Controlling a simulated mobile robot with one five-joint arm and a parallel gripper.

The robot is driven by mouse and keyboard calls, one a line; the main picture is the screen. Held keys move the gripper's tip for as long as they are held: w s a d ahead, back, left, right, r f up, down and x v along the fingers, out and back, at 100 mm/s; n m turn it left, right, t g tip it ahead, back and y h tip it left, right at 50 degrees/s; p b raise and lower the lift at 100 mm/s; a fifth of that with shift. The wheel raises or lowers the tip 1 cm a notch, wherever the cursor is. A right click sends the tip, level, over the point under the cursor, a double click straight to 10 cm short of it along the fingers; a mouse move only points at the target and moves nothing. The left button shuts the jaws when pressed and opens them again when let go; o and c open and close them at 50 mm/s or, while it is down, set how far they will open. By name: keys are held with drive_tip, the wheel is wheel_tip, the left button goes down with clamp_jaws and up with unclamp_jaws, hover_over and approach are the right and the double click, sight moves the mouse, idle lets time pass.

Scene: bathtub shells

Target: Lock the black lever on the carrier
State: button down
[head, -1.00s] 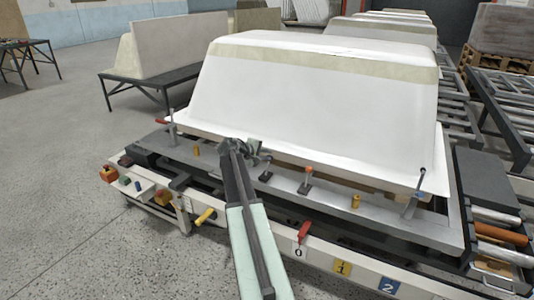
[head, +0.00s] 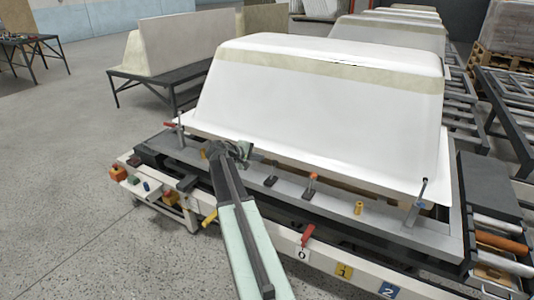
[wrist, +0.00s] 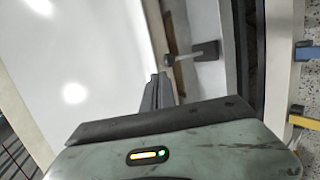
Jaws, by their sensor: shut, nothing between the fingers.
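The carrier (head: 390,221) is a grey metal frame bearing a large white bathtub shell (head: 310,115). A small lever with a black base (head: 271,181) stands on the carrier's front rail, just right of my gripper (head: 240,150). In the wrist view a dark lever-like part (wrist: 207,49) sticks out over the grey rail, up and to the right of my fingers (wrist: 157,92). My gripper is shut and empty, above the rail and close to the shell's lower edge. It appears apart from the lever. Its fingertips are hard to make out in the head view.
A red handle (head: 308,234) sits on the lower white beam. Open floor (head: 60,200) lies to the left.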

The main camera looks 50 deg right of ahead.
drive_tip(key=p+v, duration=0.1)
drive_tip(key=v, duration=0.4)
drive_tip(key=shift+d+r+p, duration=0.15)
drive_tip(key=shift+p, duration=0.25)
